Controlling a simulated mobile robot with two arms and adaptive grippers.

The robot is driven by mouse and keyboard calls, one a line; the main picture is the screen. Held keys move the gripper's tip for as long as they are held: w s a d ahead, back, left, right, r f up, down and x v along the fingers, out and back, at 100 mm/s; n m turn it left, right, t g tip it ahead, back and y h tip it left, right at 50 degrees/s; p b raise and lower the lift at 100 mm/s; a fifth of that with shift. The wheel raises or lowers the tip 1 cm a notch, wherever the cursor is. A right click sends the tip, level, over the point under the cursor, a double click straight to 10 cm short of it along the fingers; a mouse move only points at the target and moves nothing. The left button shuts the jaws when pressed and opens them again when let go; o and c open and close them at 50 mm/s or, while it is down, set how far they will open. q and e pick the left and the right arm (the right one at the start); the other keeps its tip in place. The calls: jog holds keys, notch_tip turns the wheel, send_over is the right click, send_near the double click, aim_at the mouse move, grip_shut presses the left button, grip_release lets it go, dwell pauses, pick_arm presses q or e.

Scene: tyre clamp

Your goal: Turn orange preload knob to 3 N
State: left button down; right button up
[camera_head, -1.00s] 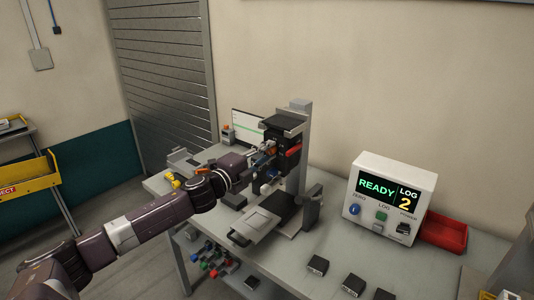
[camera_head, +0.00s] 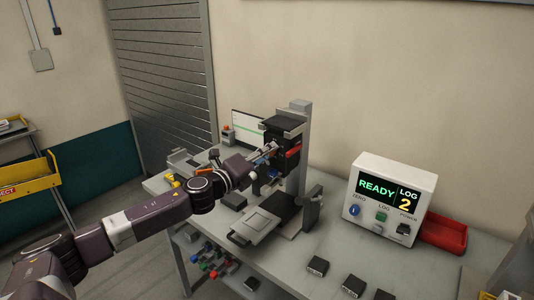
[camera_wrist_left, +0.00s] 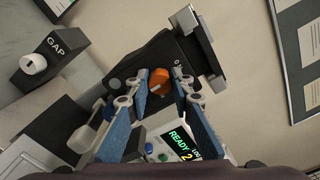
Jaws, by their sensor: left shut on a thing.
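The orange preload knob (camera_wrist_left: 159,82) sits on the dark head of the clamp stand, shown large in the left wrist view; a light mark crosses its face. My left gripper (camera_wrist_left: 158,92) has its two blue-padded fingers on either side of the knob and is shut on it. In the head view the left gripper (camera_head: 267,152) reaches the front of the stand's black head (camera_head: 283,135) and largely hides the knob. The scale around the knob is too small to read. My right gripper is not in view.
A display box (camera_head: 391,201) reading READY and LOG 2 stands right of the stand, beside a red bin (camera_head: 442,233). A white GAP knob (camera_wrist_left: 33,63) shows in the wrist view. Small black blocks (camera_head: 317,266) lie on the table front. A flat plate (camera_head: 256,226) lies below the head.

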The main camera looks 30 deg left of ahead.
pick_arm(q)
jog(key=shift+f, duration=0.15)
jog(key=c, duration=1.7)
grip_release()
jog(key=shift+s, duration=0.15)
jog(key=shift+s+a, duration=0.15)
jog(key=shift+s, duration=1.8)
jog(key=shift+s+a, duration=0.15)
jog(key=shift+s, duration=1.8)
jog(key=shift+s+a, duration=0.15)
jog(key=shift+s, duration=1.8)
